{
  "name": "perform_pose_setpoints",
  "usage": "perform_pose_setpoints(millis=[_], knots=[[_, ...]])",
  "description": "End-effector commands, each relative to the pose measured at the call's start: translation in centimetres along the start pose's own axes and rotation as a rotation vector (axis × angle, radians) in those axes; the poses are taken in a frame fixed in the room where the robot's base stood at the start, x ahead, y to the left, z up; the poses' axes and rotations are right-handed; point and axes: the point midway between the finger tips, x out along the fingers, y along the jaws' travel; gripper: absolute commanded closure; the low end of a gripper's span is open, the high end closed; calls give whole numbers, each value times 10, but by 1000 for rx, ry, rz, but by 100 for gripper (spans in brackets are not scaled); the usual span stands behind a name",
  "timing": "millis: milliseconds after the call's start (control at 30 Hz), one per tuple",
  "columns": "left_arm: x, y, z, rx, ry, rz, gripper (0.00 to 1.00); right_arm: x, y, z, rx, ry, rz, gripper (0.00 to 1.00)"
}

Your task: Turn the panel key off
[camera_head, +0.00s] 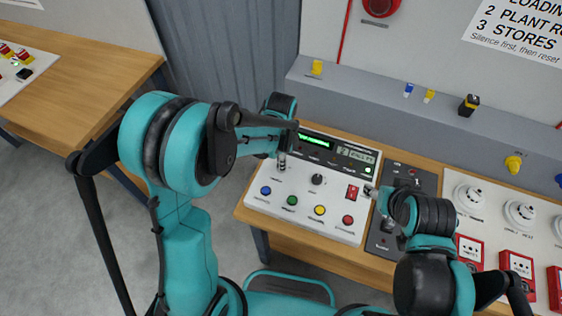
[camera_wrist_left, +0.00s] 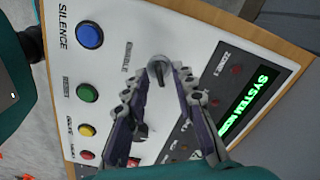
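The white control panel (camera_head: 266,205) sits on the wooden bench, with a lit green display and a row of coloured buttons. My left gripper (camera_head: 281,166) points down at the panel's upper left. The panel key (camera_wrist_left: 157,72), a small grey piece on a round switch, shows in the left wrist view between the narrowed fingertips of my left gripper (camera_wrist_left: 161,76). I cannot tell whether the fingers press on it. In the head view the gripper hides the key. My right gripper (camera_head: 372,191) is small and partly hidden, near the panel's right edge.
A black knob (camera_head: 317,180) and a red rocker switch (camera_head: 352,192) are on the panel. A dark plate (camera_head: 381,238) lies right of it, then white round devices (camera_head: 470,196) and red call points (camera_head: 517,268). A grey ledge (camera_head: 340,95) runs behind.

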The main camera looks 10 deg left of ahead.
Motion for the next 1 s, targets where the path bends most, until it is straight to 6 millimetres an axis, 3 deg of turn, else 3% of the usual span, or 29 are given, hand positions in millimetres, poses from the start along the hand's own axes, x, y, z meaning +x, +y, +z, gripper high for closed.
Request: perform_pose_setpoints(millis=[300,400,1000], knots=[[4,0,0,-1,0,0,74,0,0,0,0,0,0,49],[4,0,0,-1,0,0,100,0,0,0,0,0,0,49],[4,0,0,-100,0,-1,100,4,0,3,0,0,0,49]])
